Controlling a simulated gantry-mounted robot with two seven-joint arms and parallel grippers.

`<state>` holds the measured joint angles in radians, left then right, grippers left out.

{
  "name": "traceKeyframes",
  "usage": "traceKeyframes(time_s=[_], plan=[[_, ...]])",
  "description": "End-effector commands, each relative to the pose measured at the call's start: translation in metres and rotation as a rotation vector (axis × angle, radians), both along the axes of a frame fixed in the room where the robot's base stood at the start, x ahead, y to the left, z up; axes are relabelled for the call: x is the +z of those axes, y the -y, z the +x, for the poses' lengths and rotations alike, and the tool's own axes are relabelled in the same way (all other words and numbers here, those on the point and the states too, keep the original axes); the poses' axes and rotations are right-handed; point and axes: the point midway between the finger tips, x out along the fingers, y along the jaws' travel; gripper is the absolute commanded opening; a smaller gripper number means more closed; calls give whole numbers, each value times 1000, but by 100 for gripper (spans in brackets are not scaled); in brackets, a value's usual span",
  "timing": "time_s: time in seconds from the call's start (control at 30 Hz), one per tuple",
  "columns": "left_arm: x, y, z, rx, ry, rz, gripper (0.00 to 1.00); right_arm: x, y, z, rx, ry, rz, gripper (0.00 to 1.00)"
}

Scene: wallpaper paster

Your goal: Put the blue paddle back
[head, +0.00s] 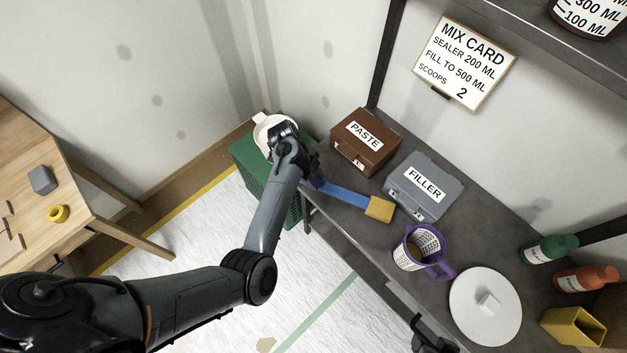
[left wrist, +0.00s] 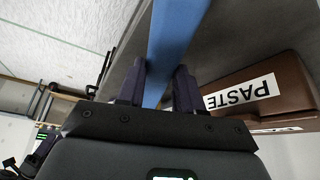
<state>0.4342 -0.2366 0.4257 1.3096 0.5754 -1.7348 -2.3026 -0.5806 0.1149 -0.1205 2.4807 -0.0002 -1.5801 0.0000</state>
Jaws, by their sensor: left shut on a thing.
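The blue paddle (head: 345,195) is a long flat blue bar at the left end of the dark bench, with a yellow block (head: 380,209) at its right end. My left gripper (head: 316,181) is shut on the left part of the bar. In the left wrist view the blue paddle (left wrist: 176,35) runs between the two fingers of my left gripper (left wrist: 158,88). I cannot tell whether the paddle touches the bench top. A dark part at the bottom edge of the head view may be my right gripper (head: 430,338); its jaws are unclear.
A brown PASTE box (head: 365,155) and grey FILLER box (head: 424,190) stand behind the paddle. A purple-handled jug (head: 415,255) and white lid (head: 485,308) are to the right. A green crate (head: 250,165) with a white container (head: 265,130) stands left of the bench.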

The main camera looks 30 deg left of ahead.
Motion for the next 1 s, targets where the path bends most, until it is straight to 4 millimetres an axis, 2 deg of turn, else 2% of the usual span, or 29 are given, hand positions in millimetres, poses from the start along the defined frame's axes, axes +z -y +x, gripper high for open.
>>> traceKeyframes(time_s=[0.03,0.2,0.6,0.63,0.7,0.77,1.0], plan=[[-10,-1,-1,5,-6,-3,0,-1,0,0,1,0,-1,52],[-26,-2,-1,4,-3,-1,0,-3,2,0,4,0,-5,52],[-31,-2,-1,3,-1,0,0,-5,2,0,5,-1,-8,52],[-30,-2,-1,3,-1,1,40,-4,2,0,5,-1,-8,52],[-30,-2,-1,2,-2,1,51,-4,2,0,5,-1,-8,52],[-30,-2,-1,2,-2,1,60,-4,2,0,5,-1,-8,52],[-30,-2,-1,3,-3,0,61,-4,1,0,3,-1,-5,52]])
